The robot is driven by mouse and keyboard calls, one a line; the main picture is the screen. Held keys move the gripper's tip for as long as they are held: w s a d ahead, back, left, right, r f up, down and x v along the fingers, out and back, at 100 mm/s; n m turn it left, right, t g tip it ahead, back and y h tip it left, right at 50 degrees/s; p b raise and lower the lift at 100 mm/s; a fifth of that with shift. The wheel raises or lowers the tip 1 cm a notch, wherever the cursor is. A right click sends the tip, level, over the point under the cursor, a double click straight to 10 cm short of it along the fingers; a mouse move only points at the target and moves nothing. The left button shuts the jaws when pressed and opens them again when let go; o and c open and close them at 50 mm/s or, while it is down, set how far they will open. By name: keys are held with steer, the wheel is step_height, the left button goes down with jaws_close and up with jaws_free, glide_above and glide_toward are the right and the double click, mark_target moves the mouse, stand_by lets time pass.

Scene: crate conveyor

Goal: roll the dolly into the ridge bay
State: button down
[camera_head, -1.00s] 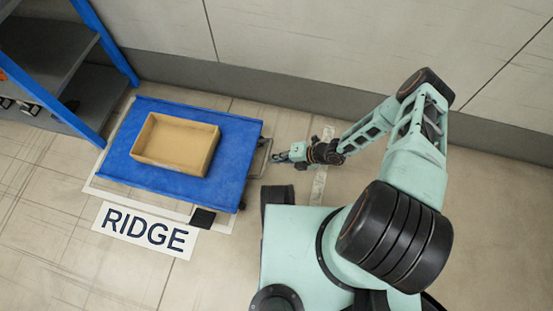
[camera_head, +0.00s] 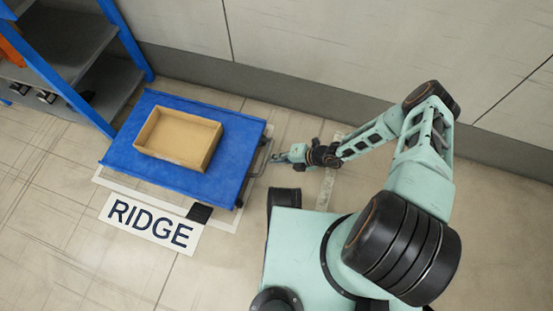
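The dolly is a flat blue platform (camera_head: 222,183) with a dark handle (camera_head: 261,158) at its right end. An open tan crate (camera_head: 192,165), seemingly empty, rests on it. The dolly stands over the ridge bay, a white floor outline (camera_head: 217,225) that shows along its near side and at the right. The bay's far and left lines are hidden under or behind the dolly. My gripper (camera_head: 276,158) is at the handle from the right. Its fingers are too small to tell whether they are closed on the bar.
A white RIDGE sign (camera_head: 150,225) lies on the floor before the bay, with a small black square (camera_head: 199,213) beside it. A blue-posted grey shelf (camera_head: 85,65) stands close at the left. The wall (camera_head: 330,50) runs behind. Floor at lower left is clear.

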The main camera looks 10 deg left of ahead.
mark_target(266, 156)
steer(key=shift+w+a+r, duration=0.1)
steer(key=shift+w+a, duration=0.1)
steer(key=shift+a, duration=0.8)
steer(key=shift+w+a, duration=0.15)
steer(key=shift+a, duration=0.8)
steer(key=s+d, duration=0.2)
steer(key=d, duration=0.8)
steer(key=shift+b, duration=0.3)
steer(key=shift+w+d, duration=0.1)
